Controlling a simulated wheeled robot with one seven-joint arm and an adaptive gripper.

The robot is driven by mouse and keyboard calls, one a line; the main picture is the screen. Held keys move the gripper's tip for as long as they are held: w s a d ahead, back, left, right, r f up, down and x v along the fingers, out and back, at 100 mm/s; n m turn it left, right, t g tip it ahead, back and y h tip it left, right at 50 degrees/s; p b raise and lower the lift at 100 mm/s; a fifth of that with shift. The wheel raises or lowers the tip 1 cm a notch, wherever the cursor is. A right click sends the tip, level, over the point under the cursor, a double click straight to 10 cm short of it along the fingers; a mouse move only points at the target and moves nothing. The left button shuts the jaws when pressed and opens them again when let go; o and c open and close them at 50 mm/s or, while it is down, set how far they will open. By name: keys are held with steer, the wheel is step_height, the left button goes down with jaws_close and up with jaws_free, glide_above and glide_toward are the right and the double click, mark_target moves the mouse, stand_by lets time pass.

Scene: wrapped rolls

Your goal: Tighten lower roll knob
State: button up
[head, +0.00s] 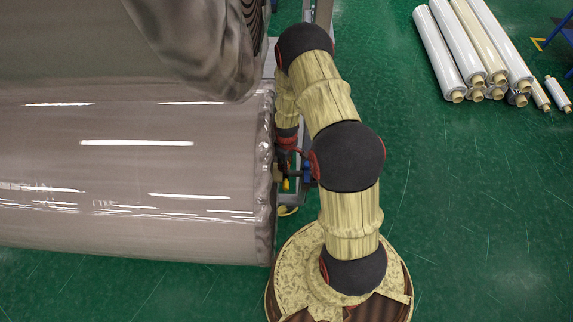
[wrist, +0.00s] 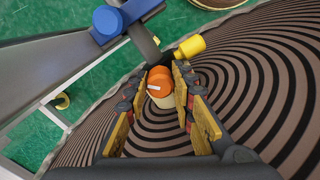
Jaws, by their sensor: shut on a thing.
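An orange knob with a white mark (wrist: 160,80) sits at the middle of the lower roll's end in the wrist view. My gripper (wrist: 160,88) is shut on this knob, with one yellow-padded finger on each side. The lower roll (head: 130,175) is a large, grey-brown wrapped cylinder at the left of the head view. Its end face (wrist: 250,70) shows dark and light spiral layers in the wrist view. In the head view my gripper is mostly hidden by my arm beside the roll's right end, and the orange knob cannot be made out there.
A second wrapped roll (head: 195,45) hangs above. Several slim white rolls (head: 470,50) lie at the back right.

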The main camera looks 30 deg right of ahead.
jaws_close()
steer(key=shift+f+m+b, duration=0.1)
steer(key=shift+m+b, duration=0.5)
steer(key=shift+m, duration=1)
steer(key=o, duration=0.8)
jaws_free()
steer(key=shift+o, duration=0.2)
step_height(320, 180, up, 12)
